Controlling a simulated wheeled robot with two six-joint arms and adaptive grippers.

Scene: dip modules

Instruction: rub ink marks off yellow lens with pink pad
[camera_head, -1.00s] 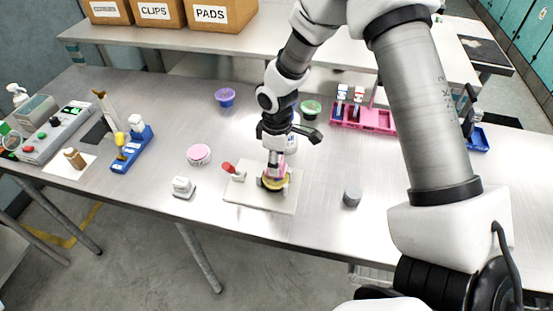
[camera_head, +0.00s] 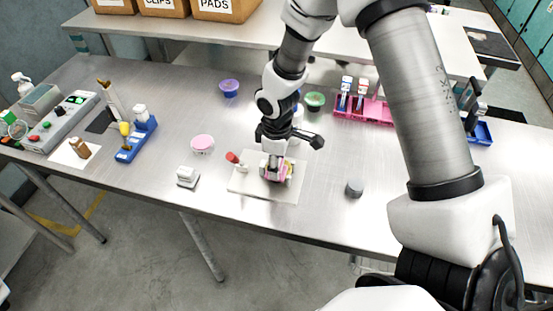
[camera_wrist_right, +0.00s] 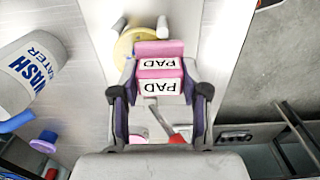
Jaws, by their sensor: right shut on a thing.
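My right gripper (camera_head: 275,168) is shut on a pink and white block marked PAD (camera_wrist_right: 160,68), low over a pale board (camera_head: 250,187). The yellow lens (camera_wrist_right: 124,46) shows in the right wrist view just beyond the pad and partly behind it. In the head view the gripper and pad mostly cover the lens. Whether the pad touches the lens I cannot tell. My left gripper is not in view.
A red-tipped item (camera_head: 233,158) lies at the board's left edge. A white block (camera_head: 187,177), a pink round dish (camera_head: 202,143) and a grey cylinder (camera_head: 354,187) stand around it. A WASH WATER container (camera_wrist_right: 30,75) is close by. A pink rack (camera_head: 365,108) stands behind.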

